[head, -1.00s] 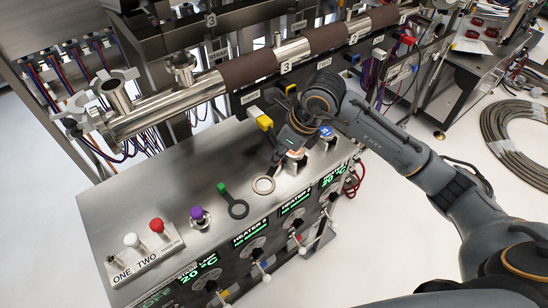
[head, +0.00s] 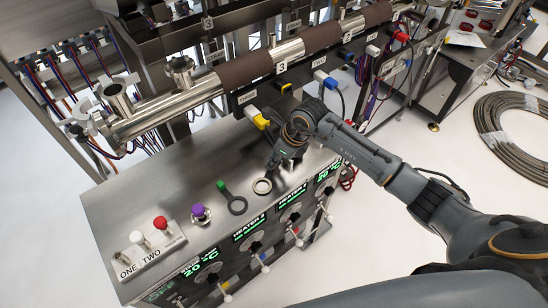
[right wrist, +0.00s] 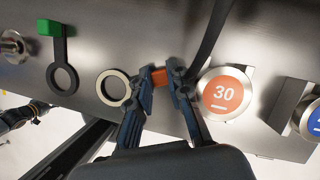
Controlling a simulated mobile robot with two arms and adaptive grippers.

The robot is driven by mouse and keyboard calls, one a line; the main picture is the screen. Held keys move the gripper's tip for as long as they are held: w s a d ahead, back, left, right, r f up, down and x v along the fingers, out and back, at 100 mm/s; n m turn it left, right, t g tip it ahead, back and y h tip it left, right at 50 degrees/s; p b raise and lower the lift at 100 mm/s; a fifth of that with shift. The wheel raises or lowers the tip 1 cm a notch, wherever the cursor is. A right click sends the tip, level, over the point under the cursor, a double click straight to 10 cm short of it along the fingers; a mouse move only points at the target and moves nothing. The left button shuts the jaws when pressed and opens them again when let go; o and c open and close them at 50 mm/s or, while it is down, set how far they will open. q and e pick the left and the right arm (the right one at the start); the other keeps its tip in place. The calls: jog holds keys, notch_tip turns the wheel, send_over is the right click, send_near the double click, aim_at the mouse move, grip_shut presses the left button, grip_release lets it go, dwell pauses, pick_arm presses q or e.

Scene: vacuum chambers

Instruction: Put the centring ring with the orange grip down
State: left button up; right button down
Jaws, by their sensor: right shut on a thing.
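The centring ring with the orange grip (right wrist: 113,87) shows as a pale metal ring in the right wrist view and also in the head view (head: 262,186). Its orange grip (right wrist: 158,76) is between the fingertips of my right gripper (right wrist: 161,80), which is shut on it. In the head view my right gripper (head: 275,163) is just behind the ring, low over the steel bench top (head: 150,190). The ring looks flat and at or very near the bench; I cannot tell whether it touches.
A dark ring with a green grip (head: 237,206) lies to the left. A purple-topped fitting (head: 200,213) stands beyond it. An orange disc marked 30 (right wrist: 225,94) is close to the right finger. The bench's front edge is near. Metal pipework (head: 160,110) runs behind.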

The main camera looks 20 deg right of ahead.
jog(key=c, duration=1.5)
grip_release()
jog(key=shift+f, duration=0.1)
jog(key=shift+c, duration=0.2)
jog(key=shift+r, duration=0.25)
jog(key=b+v, duration=0.2)
jog(key=v, duration=1)
jog(key=shift+f, duration=0.1)
